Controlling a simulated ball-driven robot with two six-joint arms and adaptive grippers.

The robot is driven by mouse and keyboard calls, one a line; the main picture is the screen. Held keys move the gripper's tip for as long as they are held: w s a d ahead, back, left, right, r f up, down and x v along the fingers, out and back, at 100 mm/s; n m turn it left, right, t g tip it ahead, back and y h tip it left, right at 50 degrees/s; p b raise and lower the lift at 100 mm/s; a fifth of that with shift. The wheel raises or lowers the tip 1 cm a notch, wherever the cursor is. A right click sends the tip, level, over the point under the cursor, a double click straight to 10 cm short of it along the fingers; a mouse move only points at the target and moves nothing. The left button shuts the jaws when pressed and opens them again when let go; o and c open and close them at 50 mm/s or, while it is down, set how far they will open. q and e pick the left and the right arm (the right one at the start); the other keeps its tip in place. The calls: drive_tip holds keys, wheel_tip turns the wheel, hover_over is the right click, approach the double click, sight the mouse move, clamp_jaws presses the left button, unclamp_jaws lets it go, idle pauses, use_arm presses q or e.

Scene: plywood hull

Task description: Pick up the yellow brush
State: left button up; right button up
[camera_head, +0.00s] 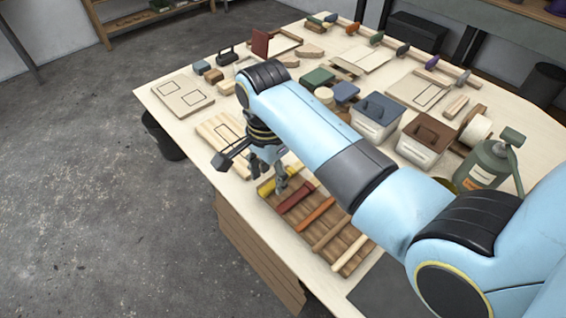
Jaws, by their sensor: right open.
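A yellow brush (266,187) lies at the left end of a slatted wooden rack (352,262), beside a red-handled tool. Its far part is partly hidden by my right gripper. My right gripper (269,179) is open and points down right over the yellow brush. Its fingers are close to the brush, but I cannot tell whether they touch it. My left gripper is not in view.
A red tool (296,197) and an orange tool (316,213) lie close beside the brush on the rack. White lidded bins (376,118) and a green sprayer (487,163) stand further right. The table's front-left edge is near the rack.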

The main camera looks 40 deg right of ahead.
drive_tip(key=shift+a+f, duration=0.1)
drive_tip(key=shift+f, duration=1.05)
drive_tip(key=c, duration=0.5)
clamp_jaws()
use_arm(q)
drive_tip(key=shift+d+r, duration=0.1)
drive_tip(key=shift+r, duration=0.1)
use_arm(e)
drive_tip(key=shift+r, duration=0.2)
